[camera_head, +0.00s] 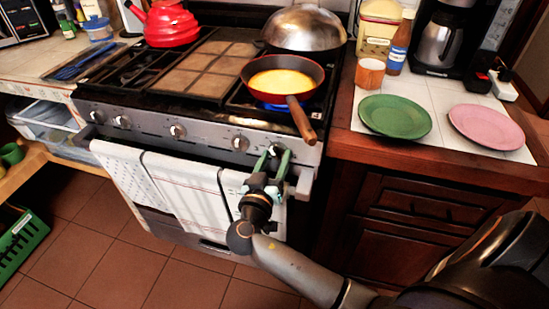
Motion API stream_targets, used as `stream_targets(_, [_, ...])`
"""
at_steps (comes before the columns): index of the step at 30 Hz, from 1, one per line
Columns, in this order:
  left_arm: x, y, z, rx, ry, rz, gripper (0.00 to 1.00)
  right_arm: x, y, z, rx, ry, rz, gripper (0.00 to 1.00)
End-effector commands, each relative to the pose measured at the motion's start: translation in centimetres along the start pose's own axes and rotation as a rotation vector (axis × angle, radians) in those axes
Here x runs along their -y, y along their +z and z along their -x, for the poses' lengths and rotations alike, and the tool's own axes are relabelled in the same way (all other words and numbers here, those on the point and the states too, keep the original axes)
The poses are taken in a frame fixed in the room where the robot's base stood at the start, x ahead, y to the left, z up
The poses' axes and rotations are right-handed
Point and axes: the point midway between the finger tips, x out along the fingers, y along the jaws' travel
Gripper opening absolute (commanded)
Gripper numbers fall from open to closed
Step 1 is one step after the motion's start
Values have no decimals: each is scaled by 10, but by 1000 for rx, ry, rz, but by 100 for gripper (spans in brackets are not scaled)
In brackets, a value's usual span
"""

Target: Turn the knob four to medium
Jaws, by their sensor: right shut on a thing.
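The stove front (150,125) has a row of several round silver knobs. One knob (240,143) shows clear just left of my right gripper, and another knob (178,130) sits further left. My right gripper (272,157) has reached up from below to the right end of the row. Its green-tipped fingers are shut on a stove knob, mostly hidden between them. The knobs' numbers and the held knob's setting cannot be read. My left gripper is not in view.
A pan (283,82) with yellow content stands over a lit blue burner, its wooden handle (301,120) jutting over the stove edge above my gripper. Towels (190,190) hang on the oven rail. A green plate (395,117) and pink plate (487,128) lie on the right counter.

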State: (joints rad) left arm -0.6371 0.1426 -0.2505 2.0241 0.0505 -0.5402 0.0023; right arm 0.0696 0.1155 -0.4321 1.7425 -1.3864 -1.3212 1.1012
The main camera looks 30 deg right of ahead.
Motion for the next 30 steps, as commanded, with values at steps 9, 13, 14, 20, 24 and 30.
stream_targets(9, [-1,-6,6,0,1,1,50,-2,-2,-1,1,3,302,1])
stream_targets(13, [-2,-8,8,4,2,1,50,-2,-2,-1,0,4,425,1])
stream_targets(14, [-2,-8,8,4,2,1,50,-3,-2,-1,0,4,453,1])
stream_targets(20, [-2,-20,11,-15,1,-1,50,-3,-3,-1,0,3,639,1])
stream_targets(24, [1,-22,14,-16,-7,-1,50,-3,-3,-1,0,3,758,1])
stream_targets(30, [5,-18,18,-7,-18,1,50,-3,-3,-1,1,3,893,1])
